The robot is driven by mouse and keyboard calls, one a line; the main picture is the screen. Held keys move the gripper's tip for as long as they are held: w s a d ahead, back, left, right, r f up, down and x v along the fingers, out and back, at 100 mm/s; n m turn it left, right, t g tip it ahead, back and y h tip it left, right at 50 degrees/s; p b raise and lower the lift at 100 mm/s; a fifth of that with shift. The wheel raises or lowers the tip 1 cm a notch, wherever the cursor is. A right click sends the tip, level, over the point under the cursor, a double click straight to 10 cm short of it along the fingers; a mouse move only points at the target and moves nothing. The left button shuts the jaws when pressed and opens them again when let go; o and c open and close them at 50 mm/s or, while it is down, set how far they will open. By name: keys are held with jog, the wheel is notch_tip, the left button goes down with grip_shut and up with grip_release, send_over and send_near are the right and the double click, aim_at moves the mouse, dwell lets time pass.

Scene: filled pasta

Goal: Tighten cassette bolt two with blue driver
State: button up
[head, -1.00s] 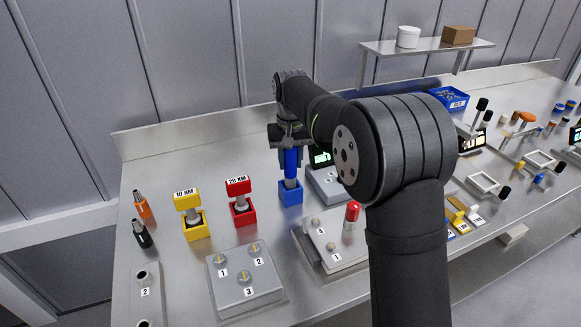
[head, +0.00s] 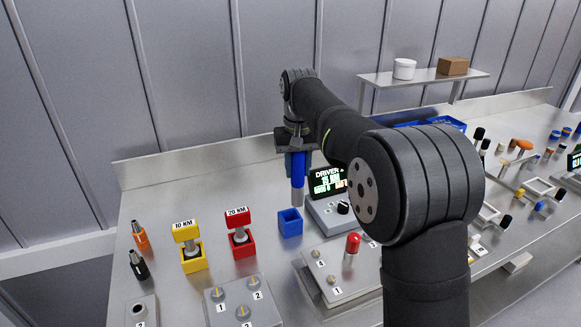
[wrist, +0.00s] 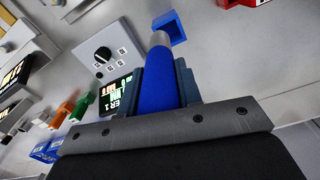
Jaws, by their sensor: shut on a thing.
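My gripper (head: 297,152) is shut on the blue driver (head: 298,170), which hangs upright with its grey tip down, above and apart from the empty blue holder (head: 290,223). The wrist view shows the blue driver (wrist: 160,82) between the jaws and the blue holder (wrist: 172,27) beyond its tip. A grey cassette plate (head: 342,283) with numbered bolts lies at front centre; labels 4 and 1 show at its left, and my arm hides its right part. A grey block (head: 243,304) with numbered bolts 1, 2 and 3 lies to its left.
A driver display (head: 328,182) with a black knob stands right of the blue holder. Yellow (head: 188,235) and red (head: 238,222) torque drivers stand in holders to the left. A red-capped post (head: 353,243) rises at the cassette plate.

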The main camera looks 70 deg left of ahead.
jog(key=w+d+r, duration=0.1)
jog(key=w+d, duration=0.6)
jog(key=d, duration=0.4)
jog(key=w+d+r+m, duration=0.1)
jog(key=w+d, duration=0.6)
jog(key=d, duration=0.4)
jog(key=shift+d+r, duration=0.15)
jog(key=shift+r, duration=0.2)
jog(key=shift+f, duration=0.1)
jog(key=shift+f, duration=3.6)
jog(key=shift+r, duration=2.5)
